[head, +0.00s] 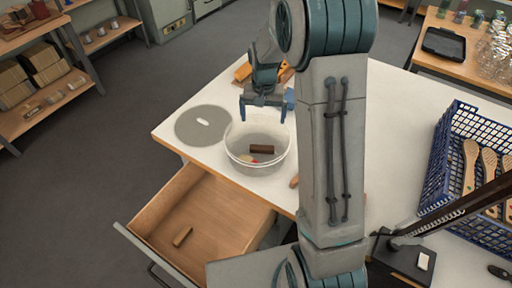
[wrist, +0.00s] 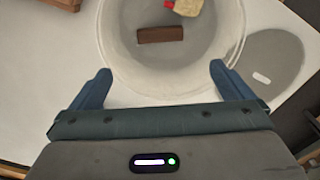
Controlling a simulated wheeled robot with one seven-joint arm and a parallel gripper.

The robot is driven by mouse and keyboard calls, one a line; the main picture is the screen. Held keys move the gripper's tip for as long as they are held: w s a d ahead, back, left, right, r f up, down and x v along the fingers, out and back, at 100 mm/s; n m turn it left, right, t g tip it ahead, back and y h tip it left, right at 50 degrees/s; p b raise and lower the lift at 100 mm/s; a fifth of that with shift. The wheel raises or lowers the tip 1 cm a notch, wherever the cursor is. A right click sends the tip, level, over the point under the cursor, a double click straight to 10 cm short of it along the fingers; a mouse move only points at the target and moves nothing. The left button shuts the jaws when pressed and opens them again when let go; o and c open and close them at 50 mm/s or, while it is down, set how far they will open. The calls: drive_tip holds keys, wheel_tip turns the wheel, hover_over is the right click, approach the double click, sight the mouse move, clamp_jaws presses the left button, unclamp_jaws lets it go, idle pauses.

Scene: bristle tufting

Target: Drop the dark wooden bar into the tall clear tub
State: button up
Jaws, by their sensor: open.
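The tall clear tub (head: 240,160) stands on the white table, in front of and below my gripper. The dark wooden bar (head: 262,149) shows inside the tub. In the wrist view the bar (wrist: 160,34) lies within the tub's round rim (wrist: 104,40), next to a pale block with a red part (wrist: 186,6). My gripper (head: 263,113) is open and empty above the tub's far rim. In the wrist view its two blue fingers (wrist: 160,88) are wide apart with nothing between them.
A grey round lid (head: 190,126) lies left of the tub. An open drawer (head: 165,215) holds a small wooden piece (head: 182,236). A blue crate (head: 440,165) with wooden brushes stands at the right. An orange object (head: 243,71) lies behind my gripper.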

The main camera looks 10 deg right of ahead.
wheel_tip(320, 180, up, 12)
drive_tip(key=b, duration=0.1)
drive_tip(key=shift+r, duration=0.2)
idle(0.3)
drive_tip(key=s+a+n+t, duration=0.1)
drive_tip(key=s+n+t, duration=0.2)
drive_tip(key=s, duration=2.2)
drive_tip(key=shift+n, duration=0.3)
drive_tip(key=shift+s, duration=0.1)
